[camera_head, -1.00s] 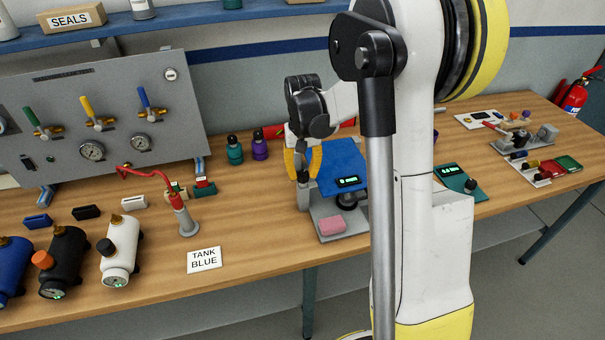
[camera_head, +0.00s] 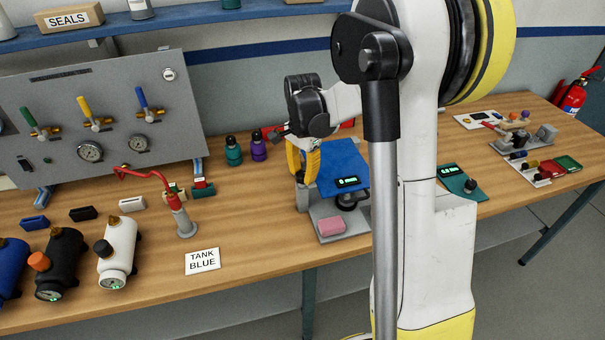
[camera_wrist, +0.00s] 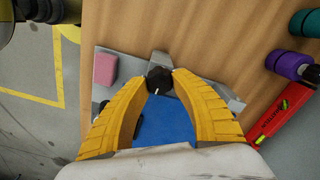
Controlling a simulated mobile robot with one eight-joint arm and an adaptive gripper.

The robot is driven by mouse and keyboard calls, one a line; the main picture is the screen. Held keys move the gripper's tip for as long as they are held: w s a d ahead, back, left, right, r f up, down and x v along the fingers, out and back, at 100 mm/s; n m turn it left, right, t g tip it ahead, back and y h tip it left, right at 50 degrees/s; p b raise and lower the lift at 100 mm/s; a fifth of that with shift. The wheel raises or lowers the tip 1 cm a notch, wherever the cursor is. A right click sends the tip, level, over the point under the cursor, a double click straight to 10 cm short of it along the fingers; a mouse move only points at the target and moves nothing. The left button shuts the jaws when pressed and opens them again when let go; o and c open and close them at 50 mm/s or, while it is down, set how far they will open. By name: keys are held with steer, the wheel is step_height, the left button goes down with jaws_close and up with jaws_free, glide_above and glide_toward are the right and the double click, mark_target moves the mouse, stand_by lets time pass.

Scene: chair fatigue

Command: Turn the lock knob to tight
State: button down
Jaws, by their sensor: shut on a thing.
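A black knob (camera_wrist: 160,79) with a small white mark sits between my yellow fingertips in the wrist view. My gripper (camera_wrist: 160,77) is shut on it, one finger on each side. In the head view my gripper (camera_head: 302,172) reaches down at the left side of a test stand with a blue panel (camera_head: 343,158) and a grey base (camera_head: 347,230). The knob is hidden there. The blue panel also shows between the fingers in the wrist view (camera_wrist: 165,123). A small green display (camera_head: 347,182) is lit on the stand; its text is too small to read.
A pink block (camera_head: 331,226) lies on the stand's base. Purple (camera_head: 258,147) and teal (camera_head: 233,151) bottles stand behind left. A red tool (camera_wrist: 283,113) lies near the stand.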

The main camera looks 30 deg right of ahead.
steer(key=m, duration=0.4)
steer(key=shift+m, duration=0.3)
steer(key=m, duration=0.3)
steer(key=shift+s+m, duration=0.1)
steer(key=shift+m, duration=0.2)
steer(key=m, duration=0.4)
steer(key=shift+s+a+m+b, duration=0.1)
steer(key=shift+m+b, duration=0.2)
steer(key=shift+m, duration=1.9)
steer(key=c, duration=1)
jaws_free()
